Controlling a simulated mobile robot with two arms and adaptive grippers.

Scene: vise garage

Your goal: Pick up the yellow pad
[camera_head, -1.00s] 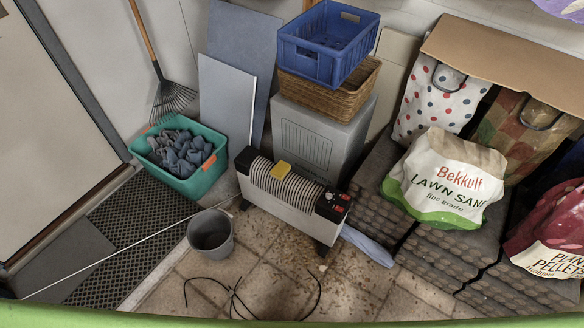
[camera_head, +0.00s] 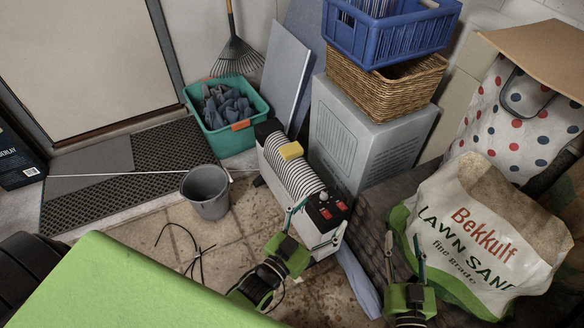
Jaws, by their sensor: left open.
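The yellow pad (camera_head: 291,151) lies on top of the finned, pale heater (camera_head: 292,176), toward the far end from the red switches. My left gripper (camera_head: 318,220) is open, with its two fingers apart in front of the heater's near, dark control end. It is clear of the pad and empty. My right gripper (camera_head: 404,240) points up at the lower right, beside the lawn sand bag, with its fingers apart and nothing between them.
A grey bucket (camera_head: 206,191) and a black cable (camera_head: 191,252) are on the tiles left of the heater. A teal crate (camera_head: 231,136) with gloves stands behind. A grey box (camera_head: 362,139) and a lawn sand bag (camera_head: 480,236) are to the right.

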